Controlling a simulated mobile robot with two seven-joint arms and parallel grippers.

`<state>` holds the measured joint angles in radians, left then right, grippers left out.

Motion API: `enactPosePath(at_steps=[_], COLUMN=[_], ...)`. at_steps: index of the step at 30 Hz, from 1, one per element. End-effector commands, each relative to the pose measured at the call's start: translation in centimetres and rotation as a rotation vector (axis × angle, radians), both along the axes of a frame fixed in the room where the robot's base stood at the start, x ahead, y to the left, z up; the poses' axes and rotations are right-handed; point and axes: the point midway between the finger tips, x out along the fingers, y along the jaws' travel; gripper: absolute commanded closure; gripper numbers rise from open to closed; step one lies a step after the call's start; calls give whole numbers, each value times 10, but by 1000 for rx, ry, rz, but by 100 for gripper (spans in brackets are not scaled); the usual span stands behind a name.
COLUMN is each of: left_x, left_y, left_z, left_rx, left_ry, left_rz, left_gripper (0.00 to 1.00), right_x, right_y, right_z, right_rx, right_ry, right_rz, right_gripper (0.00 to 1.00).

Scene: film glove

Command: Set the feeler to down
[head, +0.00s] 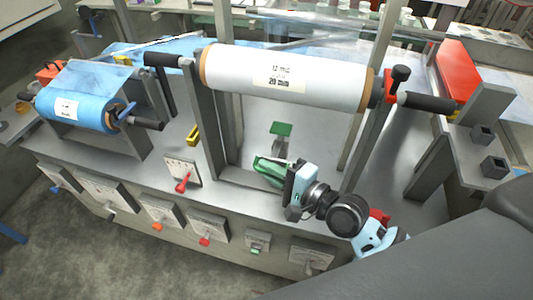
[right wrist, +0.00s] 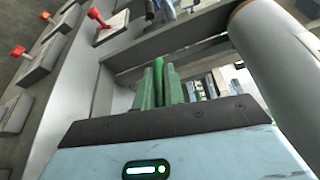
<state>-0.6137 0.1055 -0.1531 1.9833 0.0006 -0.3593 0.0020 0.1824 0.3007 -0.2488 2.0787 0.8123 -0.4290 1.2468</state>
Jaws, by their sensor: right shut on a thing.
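My right gripper (head: 268,168) reaches in from the lower right in the head view, low over the machine's bed between the roller posts. Its green fingers are shut. In the right wrist view a narrow green piece (right wrist: 158,74), seemingly the feeler's handle, stands between the fingers (right wrist: 160,92). In the head view the fingers hide most of it, so its angle cannot be told. A green plate (head: 281,129) on a grey bracket stands just behind the gripper; whether it belongs to the feeler is unclear. My left gripper is not in view.
A large white film roll (head: 285,76) lies across the posts above the gripper. A blue film roll (head: 75,108) is at the left. A red-handled lever (head: 182,186) and several switch panels line the front.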

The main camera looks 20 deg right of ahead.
Motion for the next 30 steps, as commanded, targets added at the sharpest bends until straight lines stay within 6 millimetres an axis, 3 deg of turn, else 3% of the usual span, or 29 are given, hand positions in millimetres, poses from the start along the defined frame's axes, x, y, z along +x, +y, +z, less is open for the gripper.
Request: enactPosePath(at_steps=[1,11,12,16,25,30], left_x=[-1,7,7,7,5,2], left_y=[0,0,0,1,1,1], left_z=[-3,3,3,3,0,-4], left_rx=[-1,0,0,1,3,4], left_ry=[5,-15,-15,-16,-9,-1], left_rz=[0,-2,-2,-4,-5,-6], left_gripper=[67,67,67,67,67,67], right_x=[-1,-1,-1,-1,-1,-15], right_y=[0,0,0,0,-1,-10], right_z=[-9,-10,-10,-9,-6,-6], right_rx=[-8,-8,-9,-7,-5,-5], right_ry=[7,9,10,7,0,3], right_rz=[1,3,3,1,1,0], right_gripper=[100,100,85,68,68,68])
